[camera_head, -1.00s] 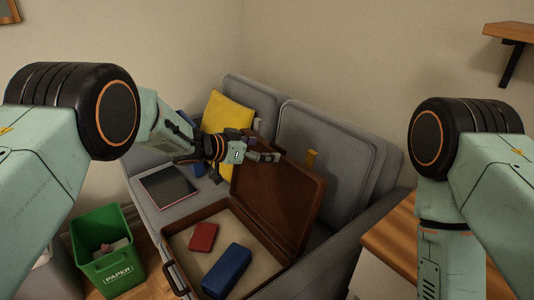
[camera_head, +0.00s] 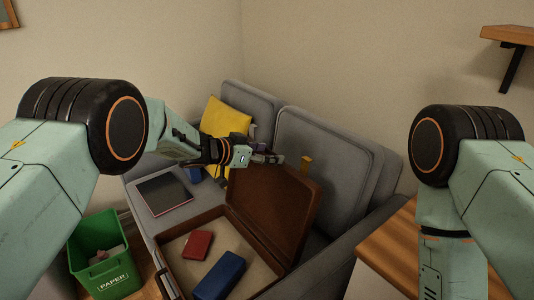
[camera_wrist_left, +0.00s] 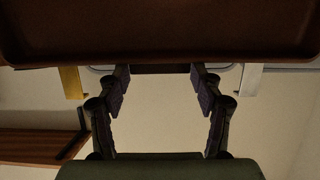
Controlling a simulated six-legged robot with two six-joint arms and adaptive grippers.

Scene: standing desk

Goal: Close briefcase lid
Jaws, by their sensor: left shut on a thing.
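The brown briefcase lies open on the grey sofa. Its base (camera_head: 165,252) holds a red box (camera_head: 196,245) and a blue box (camera_head: 219,275). Its lid (camera_head: 275,207) stands raised at the back, leaning away from the base. My left gripper (camera_head: 268,159) is at the lid's upper edge and shut on it. In the left wrist view the lid (camera_wrist_left: 160,30) fills the top, with the left gripper's fingers (camera_wrist_left: 160,82) at its rim, spread apart around a dark part of it. The exact contact is dim. My right arm shows at right, its gripper out of frame.
A tablet (camera_head: 164,194) and a yellow cushion (camera_head: 225,118) are on the sofa (camera_head: 325,140), left of and behind the briefcase. A green paper bin (camera_head: 100,258) stands at lower left. A wooden desk edge (camera_head: 390,245) is at right, and a wall shelf (camera_head: 508,35) is above.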

